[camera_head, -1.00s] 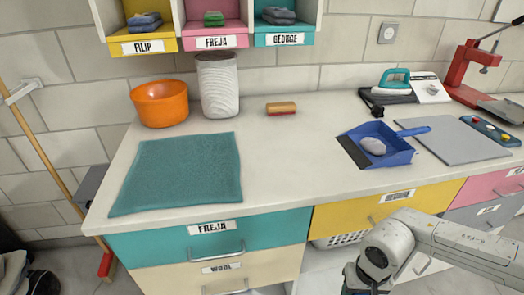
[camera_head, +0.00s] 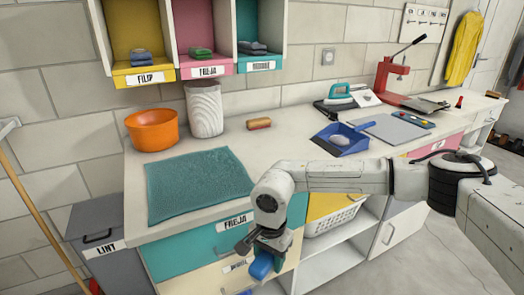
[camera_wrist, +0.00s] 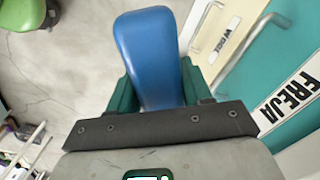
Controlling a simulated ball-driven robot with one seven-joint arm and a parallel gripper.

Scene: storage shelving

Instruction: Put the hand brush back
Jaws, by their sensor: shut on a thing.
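In the wrist view the blue hand brush (camera_wrist: 150,55) sticks out from between the dark green fingers; no bristles show. A blue dustpan (camera_head: 351,147) lies on the counter, with a pale grey lump (camera_head: 339,139) in it. It is well apart from my gripper.
A grey LINT bin (camera_head: 95,220) stands left. A white basket (camera_head: 337,220) sits under the counter.

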